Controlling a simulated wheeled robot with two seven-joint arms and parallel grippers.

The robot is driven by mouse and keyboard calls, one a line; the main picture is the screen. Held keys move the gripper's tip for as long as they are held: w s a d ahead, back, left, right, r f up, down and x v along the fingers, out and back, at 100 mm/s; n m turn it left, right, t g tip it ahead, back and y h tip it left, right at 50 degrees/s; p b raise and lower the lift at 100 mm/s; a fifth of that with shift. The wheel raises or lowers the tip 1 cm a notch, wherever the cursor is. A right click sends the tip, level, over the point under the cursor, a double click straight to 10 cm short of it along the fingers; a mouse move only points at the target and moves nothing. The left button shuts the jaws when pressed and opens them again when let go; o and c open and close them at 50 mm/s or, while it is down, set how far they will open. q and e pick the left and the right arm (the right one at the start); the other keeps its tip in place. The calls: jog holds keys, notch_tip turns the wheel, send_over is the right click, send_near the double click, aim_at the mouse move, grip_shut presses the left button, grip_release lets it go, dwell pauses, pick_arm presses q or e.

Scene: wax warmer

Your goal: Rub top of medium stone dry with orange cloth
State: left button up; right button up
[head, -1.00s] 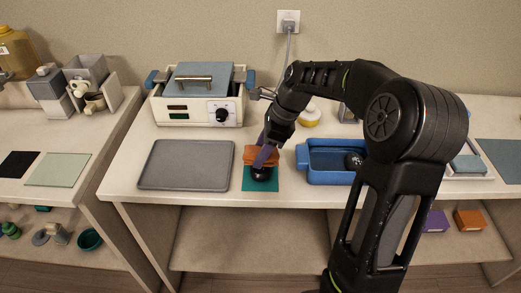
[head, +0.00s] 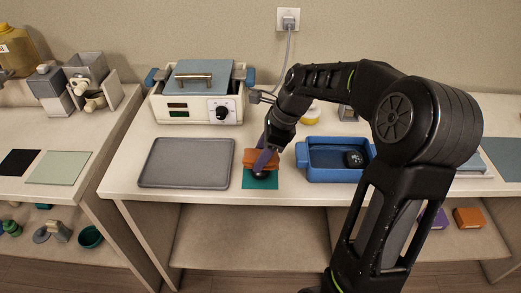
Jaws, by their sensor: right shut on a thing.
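My right gripper (head: 264,160) is shut on the folded orange cloth (head: 251,157). It holds the cloth low over a dark rounded stone (head: 259,174) on a teal mat (head: 273,183). The cloth appears to lie against the stone's top, but the gripper and cloth hide most of the stone, so contact is hard to tell. Another dark stone (head: 353,159) lies in the blue basin (head: 312,174) to the right. My left gripper is not in view.
A grey tray (head: 186,164) lies left of the mat. The wax warmer (head: 199,102) with its blue lid stands behind it. A yellow-banded container (head: 311,115) stands behind the basin. My right arm hides part of the table's right side.

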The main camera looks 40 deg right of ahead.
jog(key=shift+s+a, duration=0.7)
jog(key=shift+s, duration=0.2)
jog(key=shift+f+b, duration=0.45)
jog(key=shift+f, duration=0.5)
dwell(0.9)
jog(key=shift+w+d+r+p, duration=0.1)
jog(key=shift+w+d+p, duration=0.4)
jog(key=shift+w, duration=0.25)
jog(key=shift+w+d+p, duration=0.45)
jog(key=shift+w+d, duration=0.35)
jog(key=shift+w, duration=0.2)
jog(key=shift+w+d, duration=0.15)
jog(key=shift+w, duration=0.05)
